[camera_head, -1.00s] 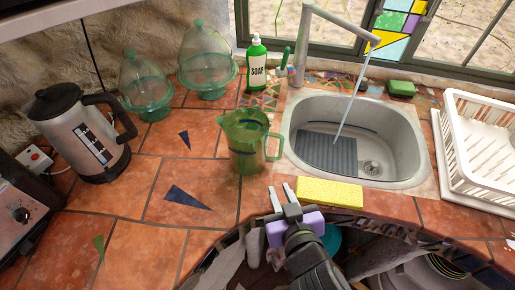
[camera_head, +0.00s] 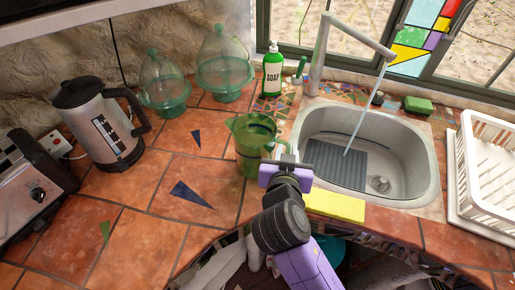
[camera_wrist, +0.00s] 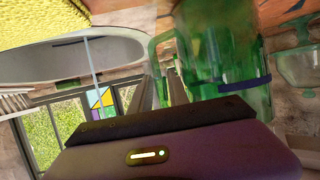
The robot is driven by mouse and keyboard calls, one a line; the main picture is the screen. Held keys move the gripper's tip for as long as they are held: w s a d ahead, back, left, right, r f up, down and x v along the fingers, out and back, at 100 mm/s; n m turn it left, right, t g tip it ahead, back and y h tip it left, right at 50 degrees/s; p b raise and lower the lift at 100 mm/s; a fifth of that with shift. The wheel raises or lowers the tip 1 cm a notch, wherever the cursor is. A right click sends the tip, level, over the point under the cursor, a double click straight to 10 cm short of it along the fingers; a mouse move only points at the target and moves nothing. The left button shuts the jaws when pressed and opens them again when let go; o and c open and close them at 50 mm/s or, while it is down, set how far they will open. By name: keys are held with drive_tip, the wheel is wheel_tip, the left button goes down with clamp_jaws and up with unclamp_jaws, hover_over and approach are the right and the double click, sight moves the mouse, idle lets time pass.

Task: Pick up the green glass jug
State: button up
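The green glass jug (camera_head: 250,150) stands upright on the terracotta tiles left of the sink, its handle facing right. My gripper (camera_head: 281,152) is at the jug's handle side and covers part of the handle in the head view. In the wrist view the jug (camera_wrist: 215,60) fills the right of centre, with its handle close to the fingers. My gripper (camera_wrist: 162,85) shows two grey fingers with a gap between them, so it looks open. I cannot tell whether a finger touches the handle.
A yellow sponge (camera_head: 334,205) lies at the sink's front edge, close to my gripper. The sink (camera_head: 415,185) has running water. A soap bottle (camera_head: 272,72), glass domes (camera_head: 163,80) and a kettle (camera_head: 105,130) stand behind and left. A dish rack (camera_head: 462,165) is at right. Tiles front-left are clear.

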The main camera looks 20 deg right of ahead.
drive_tip(key=shift+x, duration=1.3)
clamp_jaws()
idle(0.4)
